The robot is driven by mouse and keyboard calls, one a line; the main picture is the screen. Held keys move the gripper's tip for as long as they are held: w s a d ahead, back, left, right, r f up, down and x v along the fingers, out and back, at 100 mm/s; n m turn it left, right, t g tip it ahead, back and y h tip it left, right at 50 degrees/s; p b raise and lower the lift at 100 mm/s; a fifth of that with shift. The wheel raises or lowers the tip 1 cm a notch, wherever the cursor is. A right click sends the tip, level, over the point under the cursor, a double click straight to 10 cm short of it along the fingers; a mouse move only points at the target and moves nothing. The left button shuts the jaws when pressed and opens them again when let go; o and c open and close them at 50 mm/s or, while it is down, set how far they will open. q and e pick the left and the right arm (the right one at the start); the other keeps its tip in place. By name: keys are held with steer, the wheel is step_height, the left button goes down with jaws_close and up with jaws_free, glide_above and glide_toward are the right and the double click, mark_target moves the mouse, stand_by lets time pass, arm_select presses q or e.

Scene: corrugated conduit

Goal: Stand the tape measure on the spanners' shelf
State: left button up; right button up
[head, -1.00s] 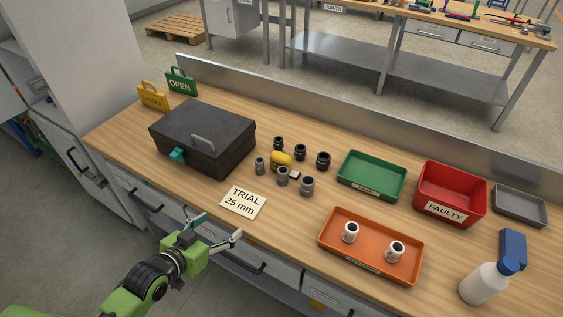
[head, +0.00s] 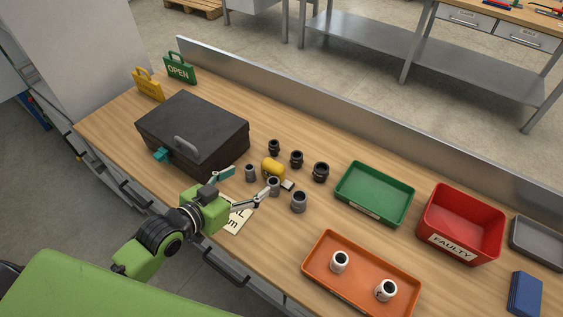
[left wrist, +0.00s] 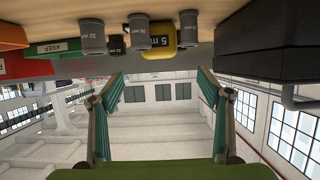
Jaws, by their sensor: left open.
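The yellow tape measure (head: 272,169) stands on the wooden bench among grey and black conduit fittings. In the left wrist view, which is upside down, the tape measure (left wrist: 161,36) shows its "5 m" face between grey fittings. My left gripper (head: 250,182) is open and empty, over the front of the bench just short of the tape measure, with its fingers apart. In the left wrist view the gripper (left wrist: 160,76) has nothing between its fingers. I cannot make out any spanners' shelf. My right gripper is not in view.
A black case (head: 205,125) stands left of the tape measure. Grey fittings (head: 299,202) and black fittings (head: 321,172) stand close around it. A green tray (head: 375,194), a red FAULTY bin (head: 463,207) and an orange tray (head: 345,285) lie to the right.

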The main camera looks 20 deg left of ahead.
mark_target(269, 167)
arm_select(q)
steer(key=p+x, duration=0.1)
steer(key=x, duration=0.6)
steer(key=shift+w, duration=0.1)
steer(key=shift+w+d+f, duration=0.1)
steer(key=shift+w+d, duration=0.1)
steer(key=shift+w, duration=0.2)
steer(key=p+x, duration=0.1)
steer(key=x, duration=0.3)
steer(key=shift+w+p, duration=0.1)
steer(key=shift+p, duration=0.25)
steer(key=shift+w+d+f, duration=0.1)
steer(key=shift+w, duration=0.05)
steer(key=shift+c, duration=0.7)
steer(key=c, duration=1.4)
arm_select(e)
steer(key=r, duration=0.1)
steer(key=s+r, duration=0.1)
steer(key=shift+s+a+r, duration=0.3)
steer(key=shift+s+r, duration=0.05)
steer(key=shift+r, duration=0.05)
